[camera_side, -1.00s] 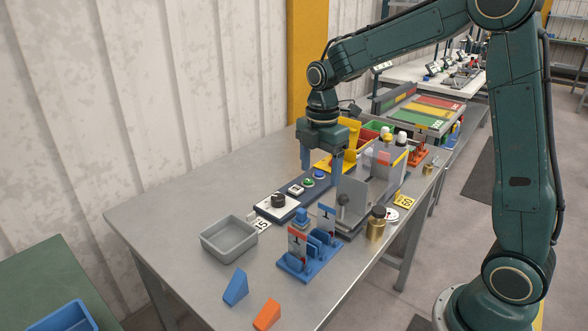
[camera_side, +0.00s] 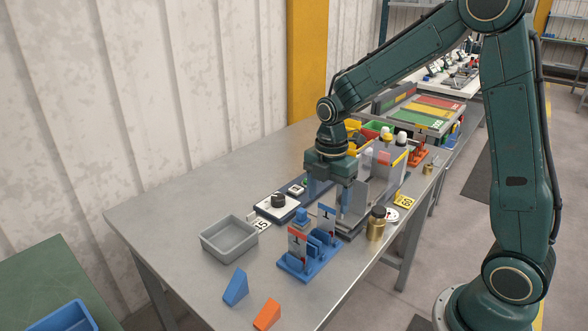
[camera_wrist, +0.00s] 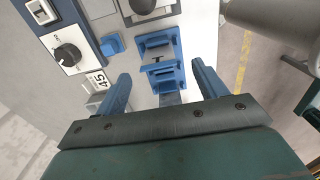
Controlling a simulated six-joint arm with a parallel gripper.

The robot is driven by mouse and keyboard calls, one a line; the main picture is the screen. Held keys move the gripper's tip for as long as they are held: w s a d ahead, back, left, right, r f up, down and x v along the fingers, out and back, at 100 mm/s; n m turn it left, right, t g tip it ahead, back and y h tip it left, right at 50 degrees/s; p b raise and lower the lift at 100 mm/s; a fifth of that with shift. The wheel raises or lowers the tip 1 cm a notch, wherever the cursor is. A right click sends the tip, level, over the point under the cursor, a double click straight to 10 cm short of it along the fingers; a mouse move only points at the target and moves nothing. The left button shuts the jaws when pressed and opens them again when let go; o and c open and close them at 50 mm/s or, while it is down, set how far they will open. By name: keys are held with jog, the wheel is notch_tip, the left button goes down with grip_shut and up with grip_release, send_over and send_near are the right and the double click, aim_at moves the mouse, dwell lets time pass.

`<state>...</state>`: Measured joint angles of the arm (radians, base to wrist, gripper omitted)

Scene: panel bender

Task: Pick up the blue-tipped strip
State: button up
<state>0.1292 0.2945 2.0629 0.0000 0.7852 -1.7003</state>
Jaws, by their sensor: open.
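The blue-tipped strip (camera_side: 327,212) stands upright in the rear part of a blue rack (camera_side: 293,266) in the side view. My gripper (camera_side: 329,196) is open and empty, pointing down above and behind the rack. In the wrist view the blue rack (camera_wrist: 158,43) shows beyond and between my open fingers (camera_wrist: 160,75). From there I cannot tell the strips' tips apart.
A grey tray (camera_side: 229,248) and a white panel with a black knob (camera_side: 277,201) lie left of the rack. A brass cylinder (camera_side: 376,224) stands to its right. Blue (camera_side: 235,287) and orange wedges (camera_side: 267,314) sit in front. Grey fixtures stand close behind.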

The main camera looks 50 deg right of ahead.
aim_at(326, 221)
jog(key=shift+f, duration=1.35)
jog(key=shift+w+d+f, duration=0.1)
jog(key=shift+f, duration=2.5)
jog(key=c, duration=0.9)
